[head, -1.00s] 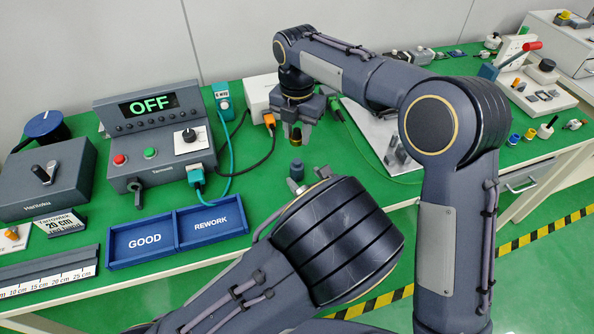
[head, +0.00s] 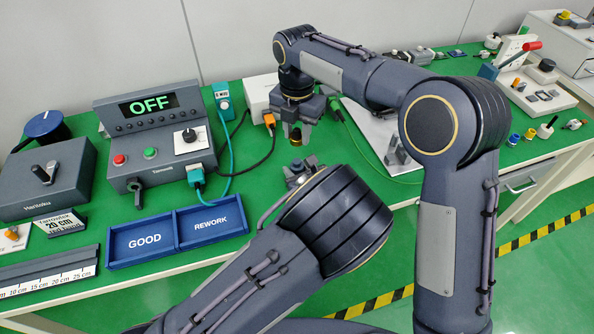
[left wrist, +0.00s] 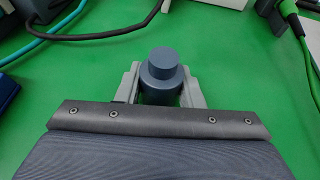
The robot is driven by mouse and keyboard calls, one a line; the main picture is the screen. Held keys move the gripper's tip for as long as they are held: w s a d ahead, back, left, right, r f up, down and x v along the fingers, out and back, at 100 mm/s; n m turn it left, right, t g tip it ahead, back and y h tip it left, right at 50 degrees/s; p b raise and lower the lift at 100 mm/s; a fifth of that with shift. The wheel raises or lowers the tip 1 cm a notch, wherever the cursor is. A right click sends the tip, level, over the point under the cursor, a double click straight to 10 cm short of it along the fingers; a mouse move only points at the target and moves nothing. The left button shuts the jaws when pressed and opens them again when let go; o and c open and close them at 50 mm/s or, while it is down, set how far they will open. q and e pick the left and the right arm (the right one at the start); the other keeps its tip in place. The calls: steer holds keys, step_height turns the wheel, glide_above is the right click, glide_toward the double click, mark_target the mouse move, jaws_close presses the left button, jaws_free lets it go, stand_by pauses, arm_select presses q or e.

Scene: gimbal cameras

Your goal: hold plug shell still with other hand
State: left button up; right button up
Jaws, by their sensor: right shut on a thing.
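The plug shell is a dark blue-grey stepped cylinder (left wrist: 161,75), standing upright on the green mat in the left wrist view. My left gripper (left wrist: 162,92) has a finger on each side of it, close to its sides; the fingers look open around it. In the head view the shell's top (head: 297,165) shows beyond my left wrist, which hides most of that gripper (head: 302,177). My right gripper (head: 296,114) points down above and behind the shell. It is shut on a small dark part with a brass-coloured band (head: 295,136), held apart from the shell.
A tester box reading OFF (head: 155,130) and blue GOOD and REWORK trays (head: 175,257) stand to the left. Teal and black cables lie on the mat behind the shell. A light plate with grey parts (head: 375,130) lies to the right. Green mat is clear around the shell.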

arm_select(q)
jaws_close()
arm_select(e)
glide_above(297, 161)
steer(key=shift+f, duration=2.5)
steer(key=shift+f, duration=0.1)
steer(key=shift+f, duration=0.8)
steer(key=shift+f, duration=0.6)
